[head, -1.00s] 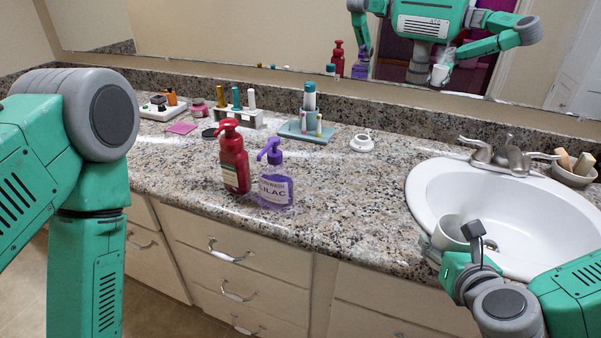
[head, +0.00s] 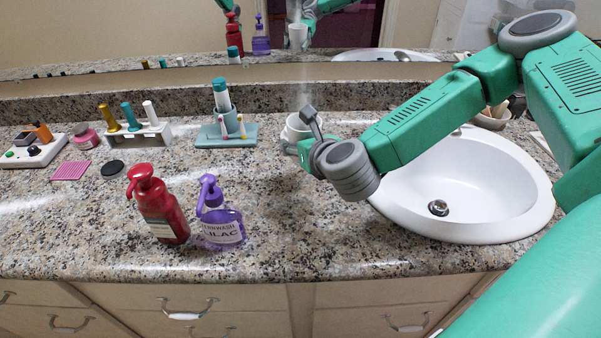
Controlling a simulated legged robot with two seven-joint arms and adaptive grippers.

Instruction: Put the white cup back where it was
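The white cup (head: 294,126) is at the back of the counter, left of the sink, upright or nearly so. My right gripper (head: 306,132) reaches in from the right with its fingers closed around the cup and hides much of it. I cannot tell whether the cup touches the surface below. The small round white piece seen earlier on the counter is hidden around the cup and gripper. My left gripper is not in view; the mirror shows part of an arm and the cup's reflection (head: 298,36).
A red pump bottle (head: 160,208) and a purple handwash bottle (head: 221,222) stand near the front. A teal tray (head: 210,141) with bottles is left of the cup. The sink (head: 475,205) lies right, below my forearm. The counter in front of the cup is clear.

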